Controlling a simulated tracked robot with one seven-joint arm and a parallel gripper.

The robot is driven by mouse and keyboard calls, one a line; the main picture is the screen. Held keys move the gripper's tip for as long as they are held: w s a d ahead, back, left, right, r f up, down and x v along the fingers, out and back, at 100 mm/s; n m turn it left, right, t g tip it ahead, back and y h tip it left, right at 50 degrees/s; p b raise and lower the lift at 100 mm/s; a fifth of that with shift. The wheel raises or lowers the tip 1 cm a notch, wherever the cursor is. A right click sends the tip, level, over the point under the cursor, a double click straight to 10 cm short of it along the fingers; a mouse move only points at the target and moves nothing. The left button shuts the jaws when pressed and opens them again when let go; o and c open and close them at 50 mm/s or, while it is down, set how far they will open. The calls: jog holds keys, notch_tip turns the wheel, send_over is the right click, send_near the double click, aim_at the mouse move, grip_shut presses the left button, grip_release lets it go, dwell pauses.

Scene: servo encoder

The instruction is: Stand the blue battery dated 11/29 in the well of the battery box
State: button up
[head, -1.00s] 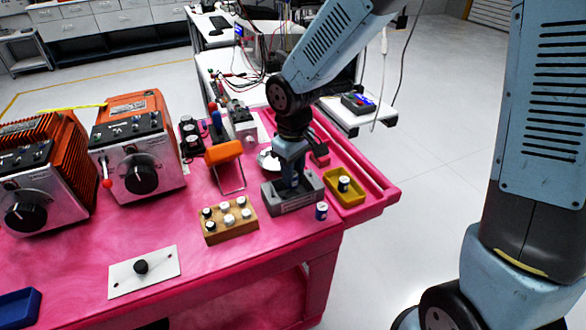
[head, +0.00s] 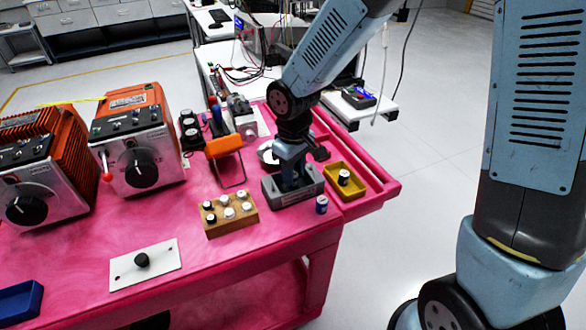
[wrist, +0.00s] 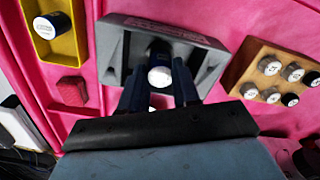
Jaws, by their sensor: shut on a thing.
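The grey battery box (head: 312,190) stands near the right end of the pink bench, its label facing front. My gripper (head: 291,180) points down into the box. In the wrist view my gripper (wrist: 159,88) is shut on a white-topped battery (wrist: 160,76) with a dark body, held at the box's well. Its date cannot be read, and the fingers hide much of it. I cannot tell whether its base touches the well floor. The grey box also shows in the wrist view (wrist: 112,50). A blue battery (head: 322,205) with a pale top stands on the bench beside the box's front right corner.
A yellow tray (head: 352,192) with one dark battery (head: 344,178) lies right of the box. A wooden block (head: 230,222) holding several batteries is at the left. An orange-topped stand (head: 224,147) rises behind the block. The bench's front edge is close.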

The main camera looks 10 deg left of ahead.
jog(key=shift+f, duration=0.95)
jog(key=o, duration=1)
jog(key=shift+c, duration=0.6)
jog(key=shift+r, duration=0.2)
jog(key=shift+r, duration=3.55)
jog(key=shift+d+r, duration=0.1)
jog(key=shift+d, duration=0.05)
jog(key=w+d+r+m+t, duration=0.1)
jog(key=d+r+m+t, duration=0.15)
jog(key=d+r, duration=0.65)
jog(key=s+d+r+m+t, duration=0.1)
jog(key=s+d+r+m, duration=0.3)
jog(key=d, duration=0.6)
jog(key=s+d+r+m+t, duration=0.2)
jog(key=s+d+r+m, duration=0.2)
jog(key=d, duration=0.7)
jog(key=s+r, duration=0.2)
jog(key=s, duration=0.1)
jog(key=shift+s+r, duration=0.35)
